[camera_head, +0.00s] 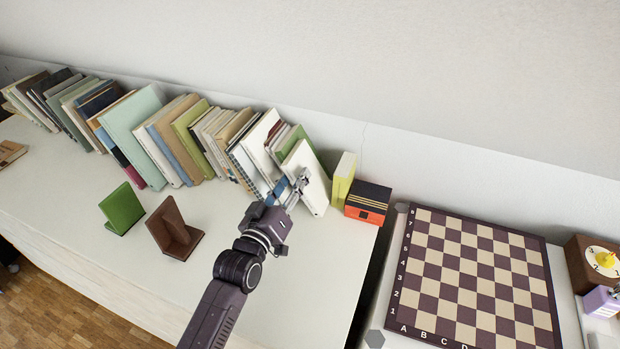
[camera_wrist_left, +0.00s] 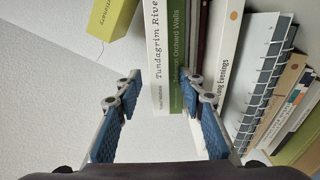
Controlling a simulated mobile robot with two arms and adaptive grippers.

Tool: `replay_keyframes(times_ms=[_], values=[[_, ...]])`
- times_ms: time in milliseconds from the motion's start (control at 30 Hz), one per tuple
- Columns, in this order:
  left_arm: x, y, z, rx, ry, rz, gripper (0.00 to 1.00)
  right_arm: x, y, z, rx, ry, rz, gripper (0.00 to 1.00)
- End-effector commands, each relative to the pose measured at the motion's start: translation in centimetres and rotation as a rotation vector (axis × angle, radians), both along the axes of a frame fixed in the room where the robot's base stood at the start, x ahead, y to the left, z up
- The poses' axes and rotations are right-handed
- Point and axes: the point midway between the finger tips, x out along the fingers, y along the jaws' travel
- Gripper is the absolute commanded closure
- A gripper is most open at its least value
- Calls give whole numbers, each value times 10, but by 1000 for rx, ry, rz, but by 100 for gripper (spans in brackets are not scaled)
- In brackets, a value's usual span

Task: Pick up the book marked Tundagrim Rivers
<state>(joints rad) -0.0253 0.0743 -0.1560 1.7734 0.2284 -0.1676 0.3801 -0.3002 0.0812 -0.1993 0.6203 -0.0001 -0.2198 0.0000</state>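The white book marked Tundagrim Rivers shows its spine in the left wrist view (camera_wrist_left: 156,50); the end of the title is cut off. In the head view, a white book (camera_head: 317,191) leans at the right end of the long row, partly behind my left gripper (camera_head: 291,184). In the left wrist view my left gripper (camera_wrist_left: 160,90) is open and empty. One finger is left of the white spine; the other is right of it, overlapping the green book (camera_wrist_left: 177,65) beside it. I cannot tell whether the fingers touch the books. My right gripper is not in view.
A yellow book (camera_head: 343,178) and an orange-and-black box (camera_head: 369,202) stand right of the row. Green (camera_head: 123,208) and brown (camera_head: 172,230) bookends stand in front. A chessboard (camera_head: 475,275) lies at right. The white top (camera_head: 300,285) is bare near the front.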

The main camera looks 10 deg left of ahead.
Motion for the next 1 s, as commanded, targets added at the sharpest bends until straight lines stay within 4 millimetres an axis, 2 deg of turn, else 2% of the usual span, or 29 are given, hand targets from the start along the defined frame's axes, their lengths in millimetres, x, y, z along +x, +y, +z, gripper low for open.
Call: replay_keyframes(times_ms=[33, 333, 833, 933, 1000], values=[[0, 0, 0, 0, 0, 0, 67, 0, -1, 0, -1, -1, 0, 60], [0, 0, 0, 0, 0, 0, 100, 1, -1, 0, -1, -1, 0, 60], [-2, 0, 4, -1, -4, 0, 100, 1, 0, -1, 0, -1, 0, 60], [-4, 1, 9, -2, -4, 0, 100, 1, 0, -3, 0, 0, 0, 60], [-4, 1, 20, -2, -6, 0, 100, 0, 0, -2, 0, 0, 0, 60]])
